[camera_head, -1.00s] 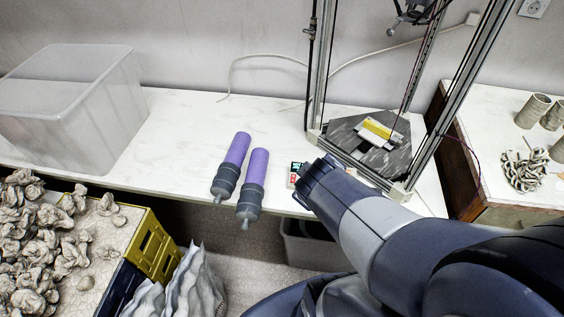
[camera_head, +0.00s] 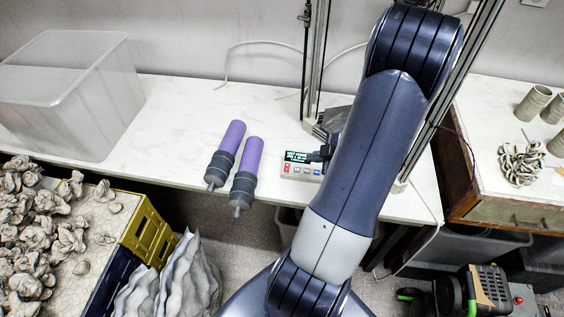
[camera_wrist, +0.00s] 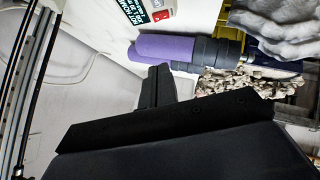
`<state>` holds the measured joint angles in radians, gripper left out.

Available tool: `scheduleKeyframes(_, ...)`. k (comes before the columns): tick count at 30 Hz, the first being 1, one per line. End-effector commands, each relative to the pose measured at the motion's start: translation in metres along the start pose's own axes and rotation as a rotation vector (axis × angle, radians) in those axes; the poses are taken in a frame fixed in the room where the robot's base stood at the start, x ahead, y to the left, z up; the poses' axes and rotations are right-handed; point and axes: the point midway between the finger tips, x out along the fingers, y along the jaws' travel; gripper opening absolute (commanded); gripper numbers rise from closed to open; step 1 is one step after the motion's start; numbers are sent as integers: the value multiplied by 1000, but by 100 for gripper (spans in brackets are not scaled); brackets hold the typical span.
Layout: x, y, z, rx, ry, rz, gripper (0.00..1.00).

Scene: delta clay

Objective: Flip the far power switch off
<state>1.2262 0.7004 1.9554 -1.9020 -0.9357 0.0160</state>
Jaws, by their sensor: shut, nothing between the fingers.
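A small light control box (camera_head: 302,165) with a dark display and coloured buttons sits near the front edge of the white table, left of the tall metal-framed machine. It also shows at the top of the wrist view (camera_wrist: 150,9). No power switch can be told for certain in either view. My gripper (camera_head: 322,155), mostly hidden by my arm, is at the right end of the box; I cannot tell if it touches. In the wrist view my gripper (camera_wrist: 156,86) is shut and empty, with the dark fingers together.
Two purple-and-grey cylinders (camera_head: 232,137) (camera_head: 246,172) lie left of the box. A clear plastic bin (camera_head: 70,100) stands at the table's left. The machine's upright (camera_head: 318,65) stands behind my arm. Clay pieces (camera_head: 522,160) and cups (camera_head: 533,104) are on the right-hand table.

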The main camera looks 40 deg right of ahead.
Motion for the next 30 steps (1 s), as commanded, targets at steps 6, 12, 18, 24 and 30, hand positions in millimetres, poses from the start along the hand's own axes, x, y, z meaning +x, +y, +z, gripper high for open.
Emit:
scheduleKeyframes(6, 12, -5, 3, 5, 21, -13, 0)
scheduleKeyframes(12, 51, -6, 2, 4, 20, -16, 0)
scheduleKeyframes(18, 95, -6, 1, 4, 20, -16, 0)
scheduleKeyframes(24, 115, -6, 17, 7, 16, -11, 0)
scheduleKeyframes(30, 125, -5, 27, 5, 16, -10, 0)
